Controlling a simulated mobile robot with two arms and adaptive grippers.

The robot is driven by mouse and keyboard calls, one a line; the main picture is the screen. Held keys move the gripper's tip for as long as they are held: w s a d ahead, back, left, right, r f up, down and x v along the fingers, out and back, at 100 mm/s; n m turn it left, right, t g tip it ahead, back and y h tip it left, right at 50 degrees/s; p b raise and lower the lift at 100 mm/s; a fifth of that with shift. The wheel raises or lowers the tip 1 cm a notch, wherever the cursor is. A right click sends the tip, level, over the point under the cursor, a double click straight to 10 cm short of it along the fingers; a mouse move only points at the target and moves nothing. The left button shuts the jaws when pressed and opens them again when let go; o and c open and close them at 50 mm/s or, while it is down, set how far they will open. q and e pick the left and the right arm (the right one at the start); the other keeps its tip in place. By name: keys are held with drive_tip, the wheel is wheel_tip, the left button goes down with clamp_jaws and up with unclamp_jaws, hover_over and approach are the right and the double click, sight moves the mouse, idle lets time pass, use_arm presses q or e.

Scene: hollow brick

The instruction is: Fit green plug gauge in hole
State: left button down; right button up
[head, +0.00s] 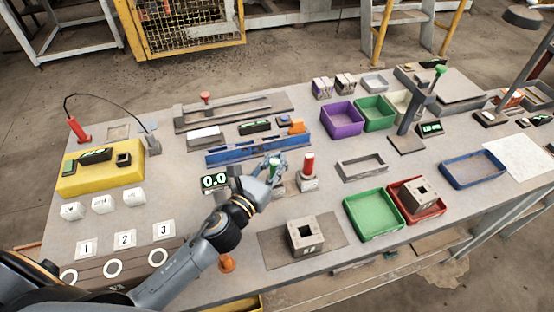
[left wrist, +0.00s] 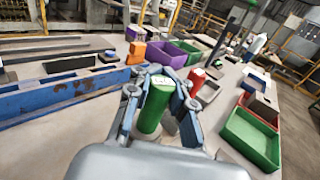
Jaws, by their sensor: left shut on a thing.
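The green plug gauge (head: 275,164) stands upright near the middle of the table. My left gripper (head: 268,170) is shut on it; in the left wrist view the green cylinder (left wrist: 154,106) sits between the two fingers. Its lower end is hidden, so I cannot tell whether it still touches a holder. A red plug gauge (head: 308,163) stands in a pale block just right of it, and also shows in the left wrist view (left wrist: 196,80). A grey hollow brick (head: 306,237) with a square hole on top rests on a dark mat in front. My right gripper is not in view.
A second hollow brick (head: 418,197) sits in a red tray beside an empty green tray (head: 372,216). A blue slotted rail (head: 258,149) lies behind my gripper. A small display (head: 214,182) reads 0.0.

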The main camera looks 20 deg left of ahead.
use_arm(q)
drive_tip(key=shift+f, duration=0.15)
drive_tip(key=c, duration=1.1)
unclamp_jaws()
drive_tip(key=v, duration=1.2)
